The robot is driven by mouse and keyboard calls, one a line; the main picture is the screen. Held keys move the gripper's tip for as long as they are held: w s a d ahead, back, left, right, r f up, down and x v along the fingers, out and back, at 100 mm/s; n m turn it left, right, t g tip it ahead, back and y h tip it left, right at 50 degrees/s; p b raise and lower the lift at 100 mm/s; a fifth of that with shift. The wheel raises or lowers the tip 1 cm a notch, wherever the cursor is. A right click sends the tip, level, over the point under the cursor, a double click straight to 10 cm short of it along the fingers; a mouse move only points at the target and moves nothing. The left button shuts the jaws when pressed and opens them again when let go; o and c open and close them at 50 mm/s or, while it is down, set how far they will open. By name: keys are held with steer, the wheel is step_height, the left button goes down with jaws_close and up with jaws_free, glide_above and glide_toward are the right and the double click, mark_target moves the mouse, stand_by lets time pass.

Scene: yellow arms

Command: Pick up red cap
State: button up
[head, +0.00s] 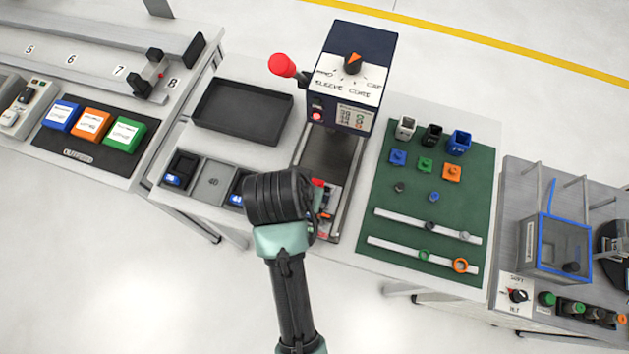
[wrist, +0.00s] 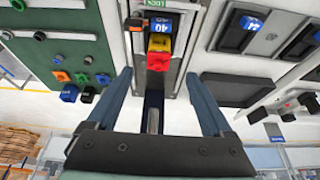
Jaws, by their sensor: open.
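A small red block-shaped piece, which looks like the red cap (wrist: 158,61), is in the wrist view with a yellow part (wrist: 160,43) against it. It sits in the narrow bay of the press station, and a bit of red (head: 318,183) shows beside my wrist in the head view. My gripper (wrist: 158,80) is open, with its two fingers apart to the left and right of the line to the red piece. Nothing is held between them. In the head view my dark wrist (head: 280,197) hides the fingers and part of the bay.
The press (head: 352,75) with a red-knobbed lever (head: 282,65) stands behind the bay. An empty black tray (head: 240,111) and small bins (head: 212,184) are to the left. A green mat (head: 400,215) with several small parts lies to the right.

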steer(key=shift+p+x, duration=0.65)
steer(key=shift+x, duration=2.6)
steer(key=shift+d, duration=0.1)
jaws_close()
